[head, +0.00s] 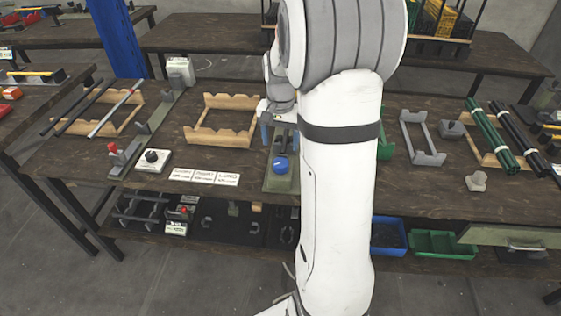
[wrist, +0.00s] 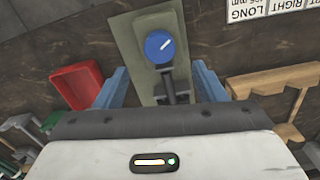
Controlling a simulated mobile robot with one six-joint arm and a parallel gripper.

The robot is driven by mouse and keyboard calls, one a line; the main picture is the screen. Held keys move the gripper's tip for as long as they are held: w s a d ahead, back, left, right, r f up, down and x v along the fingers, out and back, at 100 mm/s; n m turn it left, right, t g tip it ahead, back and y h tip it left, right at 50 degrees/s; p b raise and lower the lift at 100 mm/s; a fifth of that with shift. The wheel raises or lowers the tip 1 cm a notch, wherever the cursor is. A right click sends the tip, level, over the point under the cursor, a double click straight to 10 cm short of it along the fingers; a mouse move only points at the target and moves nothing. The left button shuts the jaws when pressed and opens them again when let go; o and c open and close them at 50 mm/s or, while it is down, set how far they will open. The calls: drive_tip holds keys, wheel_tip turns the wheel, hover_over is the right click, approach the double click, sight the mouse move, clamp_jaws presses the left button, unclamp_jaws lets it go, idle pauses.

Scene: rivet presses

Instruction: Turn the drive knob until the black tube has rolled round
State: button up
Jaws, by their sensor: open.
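The blue drive knob (head: 280,165) sits on a green plate (head: 278,184) near the bench's front edge. In the wrist view the knob (wrist: 159,46) shows a white pointer line slanting up to the right. My gripper (wrist: 161,70) is open, its blue fingers apart on either side of the knob's line and short of it; nothing is between them. In the head view my gripper (head: 279,132) is just behind the knob. Black tubes lie on the left rack (head: 75,104) and at the right (head: 518,136); which one the knob drives I cannot tell. My arm hides the bench behind it.
A wooden cradle (head: 220,138) stands left of my gripper. A black knob on a white box (head: 153,157) and white label cards (head: 204,177) are at the front left. Green tubes (head: 490,134) lie at the right. A red bin (wrist: 76,86) shows in the wrist view.

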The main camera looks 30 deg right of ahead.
sight(281, 162)
drive_tip(key=shift+f+m, duration=0.4)
wheel_tip(281, 162, down, 7)
drive_tip(key=shift+c, duration=0.2)
drive_tip(key=c, duration=0.9)
drive_tip(key=shift+n, duration=1.6)
drive_tip(key=shift+c, duration=0.2)
drive_tip(key=o, duration=1)
